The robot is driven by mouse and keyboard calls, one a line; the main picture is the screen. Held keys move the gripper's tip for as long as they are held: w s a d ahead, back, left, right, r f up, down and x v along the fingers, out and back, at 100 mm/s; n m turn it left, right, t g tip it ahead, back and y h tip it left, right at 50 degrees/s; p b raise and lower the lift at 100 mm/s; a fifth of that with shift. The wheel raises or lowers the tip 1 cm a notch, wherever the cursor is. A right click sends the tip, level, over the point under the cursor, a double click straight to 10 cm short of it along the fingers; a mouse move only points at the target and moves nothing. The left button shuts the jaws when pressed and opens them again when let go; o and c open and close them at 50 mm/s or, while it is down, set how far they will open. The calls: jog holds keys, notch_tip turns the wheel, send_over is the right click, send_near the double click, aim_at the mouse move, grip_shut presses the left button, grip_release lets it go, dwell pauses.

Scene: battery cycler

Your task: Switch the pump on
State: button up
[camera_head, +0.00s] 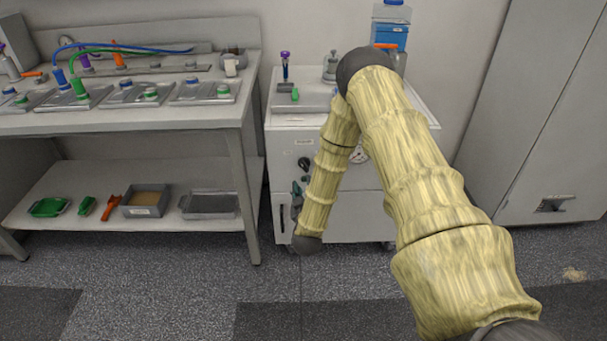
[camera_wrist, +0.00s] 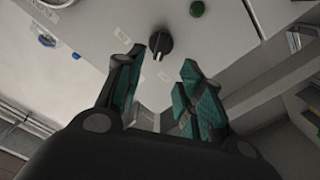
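A black rotary knob (camera_head: 304,163) is on the front of a white cabinet (camera_head: 285,140). In the wrist view the knob (camera_wrist: 160,43) has a light pointer mark and lies just beyond and between my fingertips. A round green button (camera_wrist: 197,9) sits beside it on the same panel. My gripper (camera_wrist: 162,65) is open, with teal finger pads apart and nothing between them. In the head view my gripper (camera_head: 297,195) is small, below the knob in the picture and close to the cabinet front, partly hidden by my forearm. I cannot tell whether it touches the panel.
A bench (camera_head: 180,122) with lidded trays and hoses stands left of the cabinet; its lower shelf (camera_head: 95,220) holds trays and tools. A blue-filled container (camera_head: 389,35) is behind the cabinet top. A tall grey locker (camera_head: 520,120) is at right. The floor (camera_head: 190,290) in front is clear.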

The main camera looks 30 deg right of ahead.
aim_at(303, 167)
jog(key=x, duration=1)
jog(key=shift+w, duration=0.15)
jog(key=shift+c, duration=0.3)
grip_shut()
